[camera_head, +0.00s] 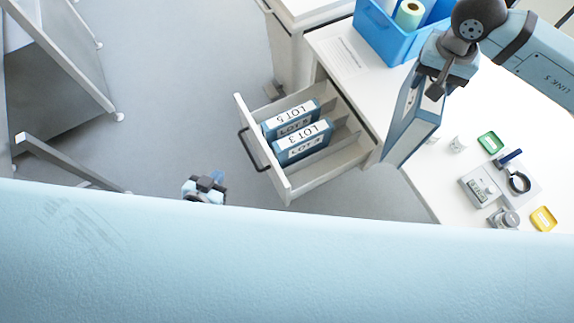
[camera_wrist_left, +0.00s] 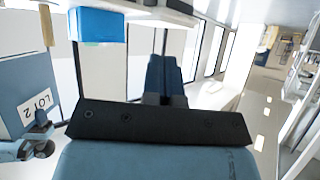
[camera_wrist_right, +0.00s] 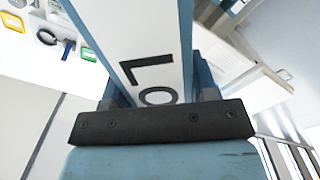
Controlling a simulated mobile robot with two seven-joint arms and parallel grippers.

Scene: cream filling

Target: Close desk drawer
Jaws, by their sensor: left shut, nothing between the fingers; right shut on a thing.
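The desk drawer (camera_head: 287,187) is pulled out from the white desk (camera_head: 392,113), its dark handle (camera_head: 251,149) facing left. Two blue binders stand in its slots, the LOT 5 binder (camera_head: 291,118) and the LOT 3 binder (camera_head: 303,146). My left gripper (camera_head: 206,182) is shut and empty, apart from the drawer, to the lower left of its handle. My right gripper (camera_head: 436,88) is shut on a blue binder (camera_head: 411,128) held up over the desk edge. Its label reads LOT 2 in the left wrist view (camera_wrist_left: 35,104); the right wrist view shows its white label (camera_wrist_right: 146,70) close up.
A blue bin (camera_head: 385,38) with a green-and-white roll (camera_head: 409,14) stands at the back of the desk. A green tray (camera_head: 490,142), a yellow tray (camera_head: 543,218) and small devices (camera_head: 480,187) lie at the right.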

